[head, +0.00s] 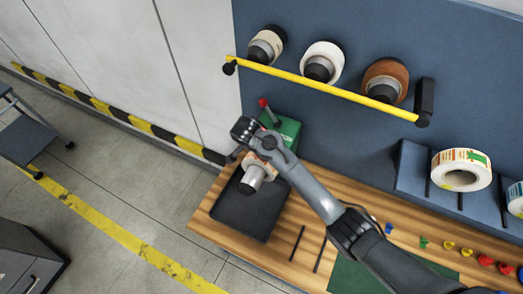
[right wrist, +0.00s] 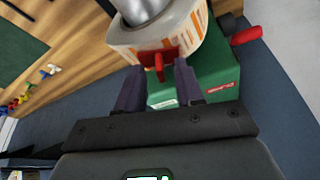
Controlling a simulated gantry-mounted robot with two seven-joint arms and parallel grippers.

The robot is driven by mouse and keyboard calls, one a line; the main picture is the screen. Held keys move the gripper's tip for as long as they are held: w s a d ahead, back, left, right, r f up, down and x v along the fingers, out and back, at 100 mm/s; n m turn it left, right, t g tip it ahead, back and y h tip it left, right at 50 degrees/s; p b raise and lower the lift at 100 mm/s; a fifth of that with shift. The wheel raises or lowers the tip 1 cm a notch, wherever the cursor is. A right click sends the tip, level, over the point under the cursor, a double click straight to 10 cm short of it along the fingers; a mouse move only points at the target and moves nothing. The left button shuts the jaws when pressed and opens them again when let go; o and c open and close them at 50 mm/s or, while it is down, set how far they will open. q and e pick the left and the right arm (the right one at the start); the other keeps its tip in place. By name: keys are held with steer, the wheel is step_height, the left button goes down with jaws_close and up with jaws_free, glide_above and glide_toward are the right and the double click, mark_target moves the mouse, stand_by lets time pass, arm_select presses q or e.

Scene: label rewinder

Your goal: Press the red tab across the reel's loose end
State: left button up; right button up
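The reel (right wrist: 128,43), a white roll with orange print, sits on the metal spindle (right wrist: 140,8) of the green rewinder (right wrist: 215,72); it also shows in the head view (head: 262,164), partly behind my right arm. The red tab (right wrist: 157,60) lies against the reel's outer face, its thin fin pointing toward my right gripper (right wrist: 160,75). The gripper's two dark fingers are apart, one each side of the fin, with a gap to it. Their tips are close to the tab's edges; contact is unclear. The loose end cannot be made out. My left gripper is out of view.
A dark tray (head: 243,210) lies below the reel on the wooden bench. A yellow bar (head: 320,82) crosses before several wall-mounted rolls. Coloured tabs (head: 466,252) lie at the bench's right. The rewinder's red handle (right wrist: 246,36) sticks out beside the reel.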

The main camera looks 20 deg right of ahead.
steer(key=v, duration=1)
steer(key=s+f+g+p, duration=0.2)
steer(key=s+f+g, duration=0.1)
steer(key=s+f, duration=0.85)
steer(key=s+d+f+g+y+p, duration=0.1)
steer(key=s+f, duration=0.1)
steer(key=s, duration=0.4)
steer(key=s+d+f+n+p, duration=0.1)
steer(key=s+f, duration=0.2)
steer(key=s, duration=0.3)
steer(key=s+d+f+g+y+p, duration=0.1)
steer(key=s+f, duration=0.1)
steer(key=s, duration=0.3)
steer(key=s+d+r+n+t+p, duration=0.1)
steer(key=s+d+r+n, duration=0.2)
steer(key=s, duration=0.6)
steer(key=w+r+n+t+y, duration=0.1)
steer(key=w+r+n+t, duration=0.4)
steer(key=r+n, duration=0.5)
steer(key=shift+d+r+n+t+y+p, duration=0.3)
steer(key=shift+d+r+n+p, duration=0.1)
steer(key=shift+r, duration=0.7)
